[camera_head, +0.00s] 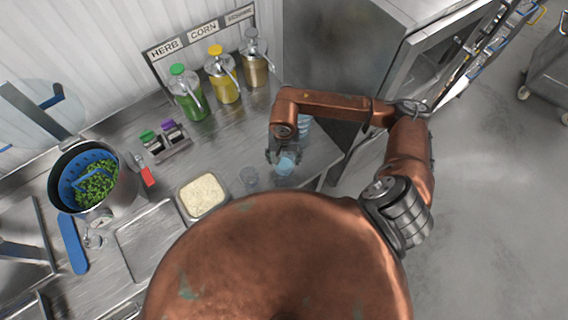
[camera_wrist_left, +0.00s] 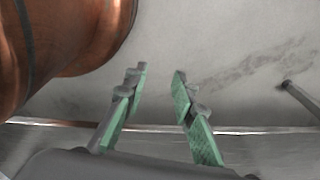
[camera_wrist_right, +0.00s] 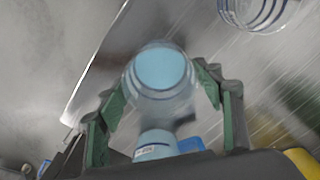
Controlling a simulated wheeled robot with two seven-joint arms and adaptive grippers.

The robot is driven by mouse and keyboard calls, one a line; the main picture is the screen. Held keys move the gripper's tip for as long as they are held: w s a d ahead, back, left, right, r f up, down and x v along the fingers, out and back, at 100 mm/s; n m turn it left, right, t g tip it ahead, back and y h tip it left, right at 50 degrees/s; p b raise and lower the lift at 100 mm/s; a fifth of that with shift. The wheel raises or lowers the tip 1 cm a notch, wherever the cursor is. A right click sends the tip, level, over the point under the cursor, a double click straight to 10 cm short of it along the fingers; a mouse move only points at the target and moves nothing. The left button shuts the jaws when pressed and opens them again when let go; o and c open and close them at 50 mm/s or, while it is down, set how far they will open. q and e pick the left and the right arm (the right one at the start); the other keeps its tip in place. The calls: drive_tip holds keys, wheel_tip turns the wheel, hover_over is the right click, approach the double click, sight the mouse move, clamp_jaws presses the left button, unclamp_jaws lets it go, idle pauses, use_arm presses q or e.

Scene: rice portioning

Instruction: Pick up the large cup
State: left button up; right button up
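My right gripper (camera_head: 279,157) points down over the steel counter, at its right end. A clear cup with light blue inside (camera_head: 287,163) is between its fingers. In the right wrist view this cup (camera_wrist_right: 160,72) sits between the green finger pads (camera_wrist_right: 163,80), which stand apart at its two sides; firm contact is not clear. A second clear cup (camera_head: 249,177) stands to the left, and a clear striped cup shows at the top of the right wrist view (camera_wrist_right: 262,12). Which cup is the large one is unclear. My left gripper (camera_wrist_left: 158,75) is open and empty.
A pan of rice (camera_head: 203,195) lies left of the cups. Green, yellow and tan pump bottles (camera_head: 223,76) stand behind. Blue-and-white cups (camera_head: 304,125) are beside my right wrist. A pot with a blue strainer of greens (camera_head: 71,178) is at far left.

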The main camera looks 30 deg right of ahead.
drive_tip(key=c, duration=0.5)
use_arm(q)
drive_tip(key=shift+s, duration=0.25)
use_arm(e)
drive_tip(key=c, duration=0.9)
use_arm(q)
drive_tip(key=shift+f, duration=0.15)
use_arm(e)
drive_tip(key=shift+o, duration=0.2)
drive_tip(key=shift+r, duration=0.2)
